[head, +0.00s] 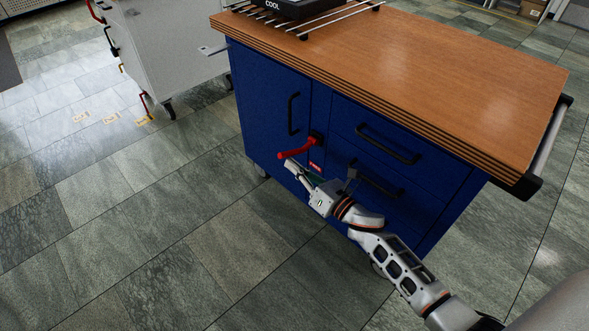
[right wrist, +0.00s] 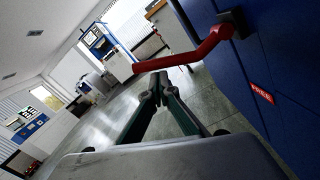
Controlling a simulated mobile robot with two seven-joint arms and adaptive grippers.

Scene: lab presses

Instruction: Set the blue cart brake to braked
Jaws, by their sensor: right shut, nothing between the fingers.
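The blue cart (head: 265,110) with a wooden top stands in the middle of the head view. Its red brake lever (head: 295,150) sticks out from a black mount on the front, pointing left. A small red label below it appears to read FREE; it also shows in the right wrist view (right wrist: 262,92). My right gripper (head: 291,167) is shut and empty, just below the lever. In the right wrist view the closed fingertips (right wrist: 154,80) are close below the red lever (right wrist: 180,60); I cannot tell whether they touch. My left gripper is not in view.
A black device marked COOL (head: 285,8) sits on a wire rack on the cart top (head: 420,60). A grey cabinet (head: 175,45) with red handles stands at the back left. The tiled floor left of the cart is clear. Black drawer handles (head: 388,145) protrude near my right arm.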

